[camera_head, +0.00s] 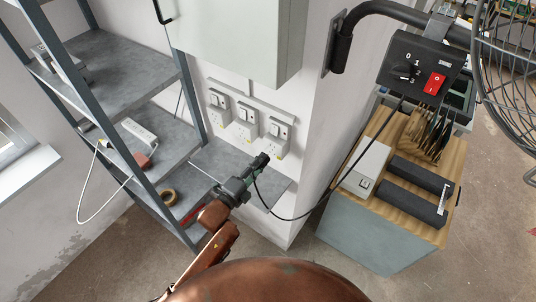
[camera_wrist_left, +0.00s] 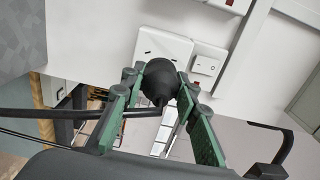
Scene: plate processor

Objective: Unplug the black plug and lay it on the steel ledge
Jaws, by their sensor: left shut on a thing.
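The black plug (camera_head: 262,160) is in my left gripper (camera_head: 254,168), in front of the wall below the right-hand white socket (camera_head: 277,134). In the left wrist view the round black plug (camera_wrist_left: 160,79) sits between the green-padded fingers of my left gripper (camera_wrist_left: 160,90), which is shut on it. Part of the socket face (camera_wrist_left: 162,46) shows behind the plug; its dark slots are visible. The plug's pins are hidden, so I cannot tell whether they touch the socket. The steel ledge (camera_head: 281,187) is on the wall below the sockets, partly behind my gripper. My right gripper is not in view.
A black cord (camera_head: 300,216) runs from the plug to the fan's control box (camera_head: 421,65). Two more sockets (camera_head: 245,121) are to the left. A steel shelf rack (camera_head: 95,60) stands left, a wall cabinet (camera_head: 240,40) hangs above, and a wooden-topped cabinet (camera_head: 405,215) stands right.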

